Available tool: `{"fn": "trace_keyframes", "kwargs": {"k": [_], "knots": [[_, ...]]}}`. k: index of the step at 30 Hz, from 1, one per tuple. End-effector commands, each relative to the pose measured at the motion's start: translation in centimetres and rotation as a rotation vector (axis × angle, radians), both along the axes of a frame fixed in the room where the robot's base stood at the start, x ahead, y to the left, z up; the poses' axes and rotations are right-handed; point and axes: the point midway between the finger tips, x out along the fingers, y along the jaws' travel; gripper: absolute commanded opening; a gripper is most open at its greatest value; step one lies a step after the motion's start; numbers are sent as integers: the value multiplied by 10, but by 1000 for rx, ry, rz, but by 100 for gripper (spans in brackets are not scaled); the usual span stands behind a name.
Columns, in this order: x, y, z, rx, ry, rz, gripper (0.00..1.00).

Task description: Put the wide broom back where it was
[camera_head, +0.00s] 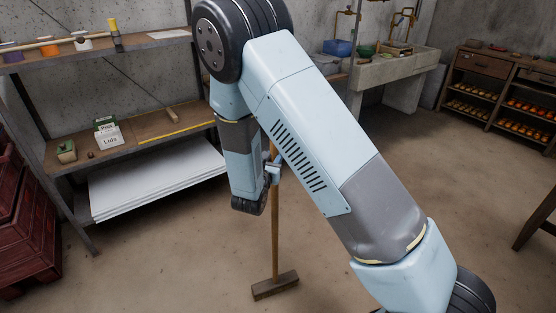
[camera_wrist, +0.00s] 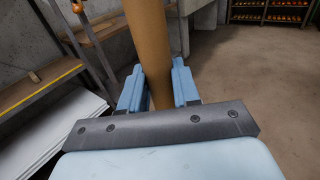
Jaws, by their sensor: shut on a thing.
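The wide broom (camera_head: 275,285) stands upright in the head view, its dark head low at the floor and its wooden handle rising behind my arm. I cannot tell whether the head touches the floor. My gripper (camera_head: 273,168) is shut on the handle partway up. In the wrist view the handle (camera_wrist: 147,40) passes between the two blue fingers of my gripper (camera_wrist: 159,90). The upper part of the handle is hidden by my arm in the head view.
A metal shelf (camera_head: 130,140) with boxes and white sheets (camera_head: 155,180) stands at the left. Red crates (camera_head: 25,230) are at the far left. A concrete sink (camera_head: 395,68) and a wooden rack (camera_head: 500,90) are at the back.

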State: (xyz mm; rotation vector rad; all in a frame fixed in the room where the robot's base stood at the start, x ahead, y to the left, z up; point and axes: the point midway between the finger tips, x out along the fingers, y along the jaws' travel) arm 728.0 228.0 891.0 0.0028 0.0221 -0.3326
Motion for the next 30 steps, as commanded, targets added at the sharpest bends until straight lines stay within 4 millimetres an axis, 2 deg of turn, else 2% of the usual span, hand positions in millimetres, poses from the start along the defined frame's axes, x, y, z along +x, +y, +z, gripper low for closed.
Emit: {"fn": "trace_keyframes", "kwargs": {"k": [5, 6, 15, 24, 30], "knots": [[0, 0, -2, 2, 2, 0, 0], [-1, 0, -3, 2, 5, 0, 32], [-1, 0, -2, 1, 3, 0, 60], [-3, 1, -2, 1, 3, 1, 60], [-25, 9, -1, 1, 3, 3, 60]]}}
